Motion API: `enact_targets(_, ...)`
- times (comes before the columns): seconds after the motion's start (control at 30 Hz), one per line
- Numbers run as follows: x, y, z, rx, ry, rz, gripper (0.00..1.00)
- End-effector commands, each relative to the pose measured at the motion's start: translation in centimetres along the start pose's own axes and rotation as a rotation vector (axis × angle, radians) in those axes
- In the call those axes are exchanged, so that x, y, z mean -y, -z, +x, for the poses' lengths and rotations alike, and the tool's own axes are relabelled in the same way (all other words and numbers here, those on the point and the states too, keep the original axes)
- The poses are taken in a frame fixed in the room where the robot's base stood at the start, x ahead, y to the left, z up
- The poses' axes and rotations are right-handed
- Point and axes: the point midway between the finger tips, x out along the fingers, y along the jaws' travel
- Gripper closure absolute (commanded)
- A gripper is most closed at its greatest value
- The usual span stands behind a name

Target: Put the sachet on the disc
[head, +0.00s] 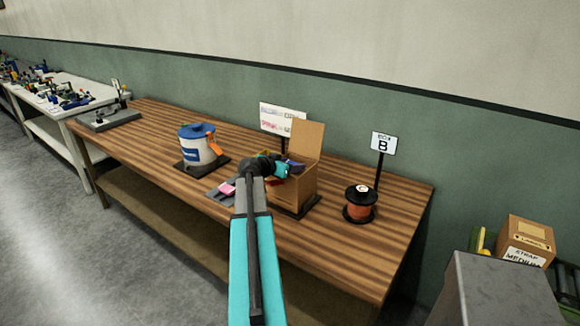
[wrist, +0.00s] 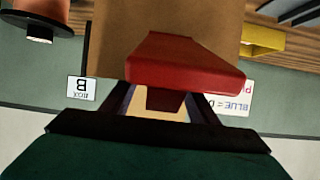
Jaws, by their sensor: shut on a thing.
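My gripper (wrist: 163,104) is shut on a red piece, taken to be the sachet (wrist: 185,65), which sticks out beyond the fingertips. That disc also shows upside down at the upper left of the wrist view (wrist: 30,22), apart from the red piece.
The cardboard box (head: 296,190) has a raised flap. A white and blue bucket (head: 197,146) stands left, and a pink piece (head: 227,188) lies in between. A sign marked B (head: 383,144) rises behind the spool. The table's right front (head: 350,255) is clear.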

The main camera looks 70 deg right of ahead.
Motion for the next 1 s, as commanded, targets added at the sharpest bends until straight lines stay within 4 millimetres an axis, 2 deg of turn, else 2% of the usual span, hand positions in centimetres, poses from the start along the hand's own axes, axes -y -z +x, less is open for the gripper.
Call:
enact_targets(0.6, 0.02, -0.85, 0.33, -0.001, 0.001, 0.000, 0.67)
enact_targets(0.63, 0.02, -0.83, 0.32, -0.001, 0.001, 0.000, 0.44)
enact_targets(0.73, 0.03, -0.77, 0.29, 0.000, 0.001, 0.000, 0.27)
enact_targets(1.0, 0.03, -0.76, 0.28, -0.001, 0.001, -0.001, 0.27)
